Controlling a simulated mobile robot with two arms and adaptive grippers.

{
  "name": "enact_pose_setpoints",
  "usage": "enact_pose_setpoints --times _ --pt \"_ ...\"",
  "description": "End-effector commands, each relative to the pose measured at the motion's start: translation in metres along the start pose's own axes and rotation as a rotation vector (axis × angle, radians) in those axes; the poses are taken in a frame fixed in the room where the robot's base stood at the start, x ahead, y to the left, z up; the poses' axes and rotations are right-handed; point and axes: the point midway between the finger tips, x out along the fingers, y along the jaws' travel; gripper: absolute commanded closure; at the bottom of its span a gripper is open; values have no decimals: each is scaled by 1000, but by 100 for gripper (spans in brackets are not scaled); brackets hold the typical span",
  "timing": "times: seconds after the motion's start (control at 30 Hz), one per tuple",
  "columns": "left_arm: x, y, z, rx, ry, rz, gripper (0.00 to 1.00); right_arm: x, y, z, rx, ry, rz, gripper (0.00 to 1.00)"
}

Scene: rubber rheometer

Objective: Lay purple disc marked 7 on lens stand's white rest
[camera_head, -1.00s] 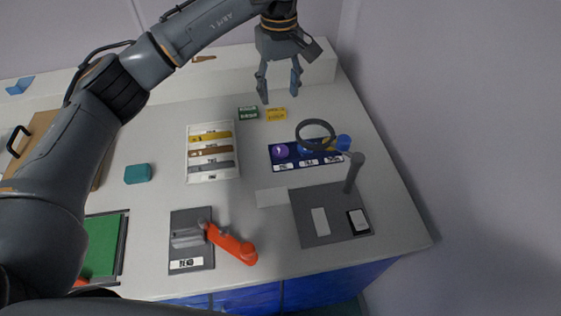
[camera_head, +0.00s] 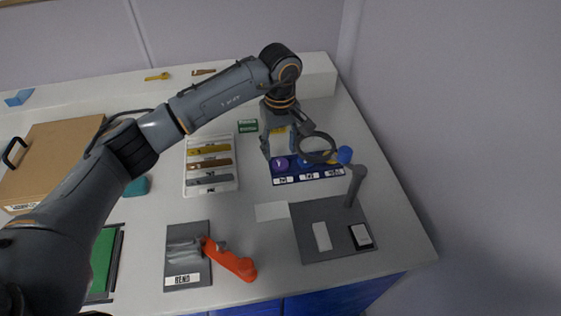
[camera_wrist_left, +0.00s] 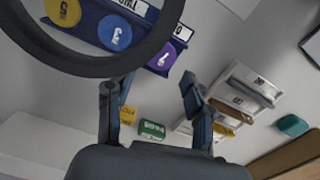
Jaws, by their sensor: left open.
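The purple disc (camera_head: 280,163) sits at the left end of a blue rack (camera_head: 288,180); in the left wrist view the purple disc (camera_wrist_left: 163,57) shows a 7. My left gripper (camera_head: 279,151) is open and empty, fingers down, just above and behind the purple disc. In the left wrist view my left gripper (camera_wrist_left: 150,92) has its fingers apart, with the disc beyond them. The lens stand has a dark ring (camera_head: 303,155), a post (camera_head: 354,188) and a grey base (camera_head: 343,215). On the base lie a plain white rest (camera_head: 321,236) and a black-edged white pad (camera_head: 361,236).
The lens ring overhangs the rack close to my gripper's right side; a blue disc (camera_wrist_left: 115,33) and yellow disc (camera_wrist_left: 62,10) share the rack. A green box (camera_head: 247,126) stands behind. A white strip tray (camera_head: 188,165) lies left, an orange-handled tool (camera_head: 230,260) in front.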

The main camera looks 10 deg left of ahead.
Motion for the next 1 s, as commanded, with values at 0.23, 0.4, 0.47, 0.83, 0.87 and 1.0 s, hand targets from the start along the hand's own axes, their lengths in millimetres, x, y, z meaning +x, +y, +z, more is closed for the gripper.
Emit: enact_pose_setpoints --times 0.23,0.4,0.47,0.83,0.87,1.0 --pt "33 0 4 0 -3 -1 48 -15 0 -1 1 -1 0 60" --pt "39 0 3 0 -1 0 48 -15 0 -1 1 -1 0 60" --pt "39 0 3 0 -1 0 48 -15 0 -1 1 -1 0 60" --pt "39 0 3 0 -1 0 78 -14 -3 -2 3 0 -3 60" --pt "39 0 3 0 -1 0 78 -14 -3 -2 3 0 -4 60" --pt "38 0 3 -1 -1 0 78 -14 -3 -2 2 1 -3 60"
